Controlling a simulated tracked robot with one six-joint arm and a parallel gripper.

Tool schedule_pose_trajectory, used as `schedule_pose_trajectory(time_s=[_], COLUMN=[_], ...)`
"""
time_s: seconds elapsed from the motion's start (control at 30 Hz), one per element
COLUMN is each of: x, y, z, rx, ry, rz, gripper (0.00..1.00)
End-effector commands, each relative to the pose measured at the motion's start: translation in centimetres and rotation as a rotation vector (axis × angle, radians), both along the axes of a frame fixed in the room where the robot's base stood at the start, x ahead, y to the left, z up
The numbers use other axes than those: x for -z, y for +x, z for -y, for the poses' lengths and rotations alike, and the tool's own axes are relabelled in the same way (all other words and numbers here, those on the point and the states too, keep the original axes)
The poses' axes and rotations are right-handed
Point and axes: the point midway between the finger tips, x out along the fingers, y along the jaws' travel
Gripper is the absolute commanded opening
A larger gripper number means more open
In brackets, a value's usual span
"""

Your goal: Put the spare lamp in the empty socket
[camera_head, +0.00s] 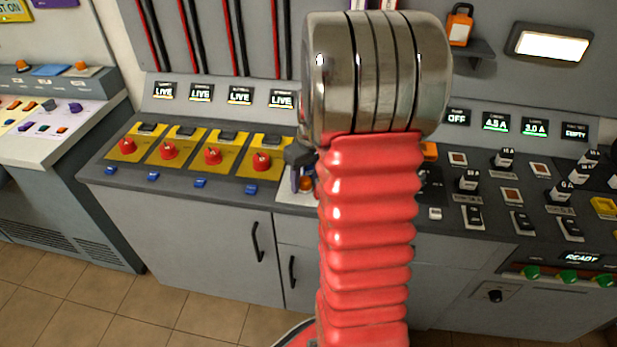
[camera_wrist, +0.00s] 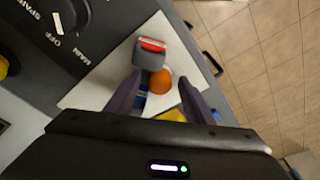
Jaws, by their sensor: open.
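My gripper (camera_wrist: 160,79) is open in the wrist view, its two dark fingers on either side of a round orange piece, which may be the spare lamp (camera_wrist: 161,82). The fingers look apart from it. It is over a white plate (camera_wrist: 87,92), beside a grey block with a red top (camera_wrist: 150,52). In the head view an orange piece (camera_head: 306,184) shows just left of my red arm, which hides most of the gripper and plate. I cannot make out the empty socket for sure; a display (camera_head: 575,131) at the right reads EMPTY.
Black switches (camera_head: 474,216) crowd the right panel. In the wrist view a black rotary knob (camera_wrist: 68,20) is beside the plate.

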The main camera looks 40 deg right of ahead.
Motion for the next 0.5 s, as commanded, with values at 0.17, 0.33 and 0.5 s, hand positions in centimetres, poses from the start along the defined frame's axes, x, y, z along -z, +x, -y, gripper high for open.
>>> schedule_pose_trajectory(time_s=[0.17, 0.33, 0.5], x=[-1.3, -3.8, -6.7], y=[-0.1, -0.4, -0.9], z=[0.0, 0.0, -0.1], rx=[0.000, -0.001, -0.001], ry=[-0.002, -0.004, -0.004], rz=[0.003, 0.004, 0.004], gripper=[0.48, 0.48, 0.48])
